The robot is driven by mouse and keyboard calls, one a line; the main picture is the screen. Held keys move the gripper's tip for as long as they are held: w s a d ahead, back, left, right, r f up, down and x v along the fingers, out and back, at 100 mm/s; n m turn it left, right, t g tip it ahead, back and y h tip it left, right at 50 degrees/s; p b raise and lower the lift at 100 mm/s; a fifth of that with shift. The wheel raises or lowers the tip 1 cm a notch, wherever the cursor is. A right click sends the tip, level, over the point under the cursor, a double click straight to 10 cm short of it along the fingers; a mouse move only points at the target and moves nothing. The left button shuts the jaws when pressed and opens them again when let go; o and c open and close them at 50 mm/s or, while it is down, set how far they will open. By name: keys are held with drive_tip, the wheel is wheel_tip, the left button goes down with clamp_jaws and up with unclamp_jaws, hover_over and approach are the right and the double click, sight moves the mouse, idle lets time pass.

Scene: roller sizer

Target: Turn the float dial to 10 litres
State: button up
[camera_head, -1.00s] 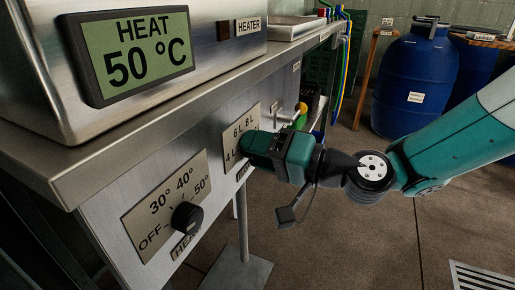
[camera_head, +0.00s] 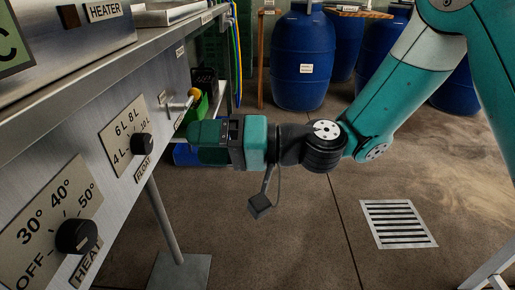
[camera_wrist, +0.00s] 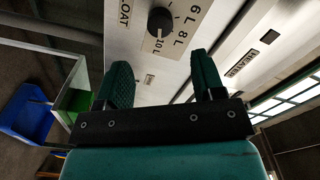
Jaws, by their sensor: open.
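The float dial (camera_head: 142,144) is a black round knob on a pale plate (camera_head: 118,131) marked 4 L, 6 L and 8 L, with FLOAT below. In the wrist view the float dial (camera_wrist: 160,20) shows beyond the fingertips, with a 10 L mark beside it. A small light mark on the knob appears to face the 10 L mark. My gripper (camera_head: 200,142) is to the right of the dial, apart from it. In the wrist view my gripper (camera_wrist: 163,78) has its two green fingers spread with nothing between them.
The heat dial (camera_head: 76,236) is on the same panel, nearer. A yellow-tipped lever (camera_head: 194,93) and a green bin (camera_head: 197,108) are just behind my gripper. Blue barrels (camera_head: 301,60) stand at the back. The floor to the right, around a drain grate (camera_head: 398,223), is open.

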drive_tip(key=d+b, duration=0.8)
drive_tip(key=b, duration=1)
drive_tip(key=shift+s, duration=0.35)
drive_tip(key=shift+d, duration=0.1)
